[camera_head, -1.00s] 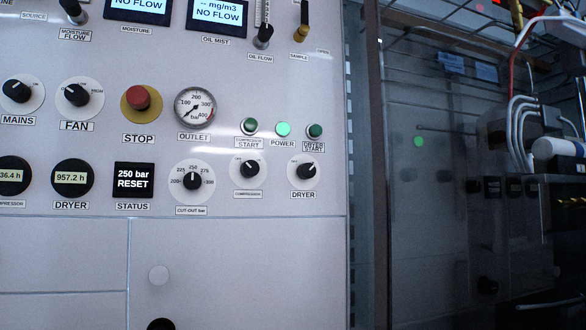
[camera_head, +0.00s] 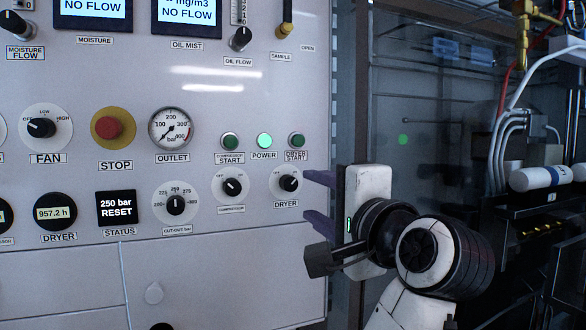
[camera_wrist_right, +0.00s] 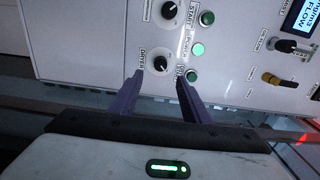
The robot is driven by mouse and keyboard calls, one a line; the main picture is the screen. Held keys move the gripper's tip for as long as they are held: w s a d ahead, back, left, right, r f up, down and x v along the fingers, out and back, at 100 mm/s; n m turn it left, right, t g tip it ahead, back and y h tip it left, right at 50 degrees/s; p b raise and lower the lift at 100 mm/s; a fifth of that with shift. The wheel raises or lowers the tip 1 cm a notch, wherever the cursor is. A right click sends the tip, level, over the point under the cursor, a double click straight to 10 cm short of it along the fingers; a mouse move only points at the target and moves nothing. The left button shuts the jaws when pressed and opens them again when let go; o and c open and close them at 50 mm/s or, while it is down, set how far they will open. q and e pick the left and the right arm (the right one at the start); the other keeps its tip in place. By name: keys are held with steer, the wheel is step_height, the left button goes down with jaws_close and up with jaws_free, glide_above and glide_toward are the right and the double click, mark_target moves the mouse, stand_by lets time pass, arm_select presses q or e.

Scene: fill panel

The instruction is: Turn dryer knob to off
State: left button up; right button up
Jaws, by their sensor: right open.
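The dryer knob (camera_head: 289,183) is a black knob on a white round dial, above the DRYER label at the lower right of the panel. Its pointer is turned toward the upper right. It also shows in the right wrist view (camera_wrist_right: 161,66), just beyond the fingertips. My right gripper (camera_head: 312,198) is open, with purple fingers, just right of the knob and apart from it. In the wrist view the right gripper (camera_wrist_right: 158,80) has its two fingers spread, with the knob lying between their lines. My left gripper is not in view.
The compressor knob (camera_head: 232,187) sits just left of the dryer knob. The green dryer start button (camera_head: 296,140) is directly above it. A red stop button (camera_head: 109,127) is further left.

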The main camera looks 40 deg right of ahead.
mark_target(291, 184)
steer(key=p+x, duration=0.2)
steer(key=x, duration=0.8)
steer(key=shift+w, duration=0.1)
steer(key=c, duration=1)
steer(key=shift+c, duration=0.2)
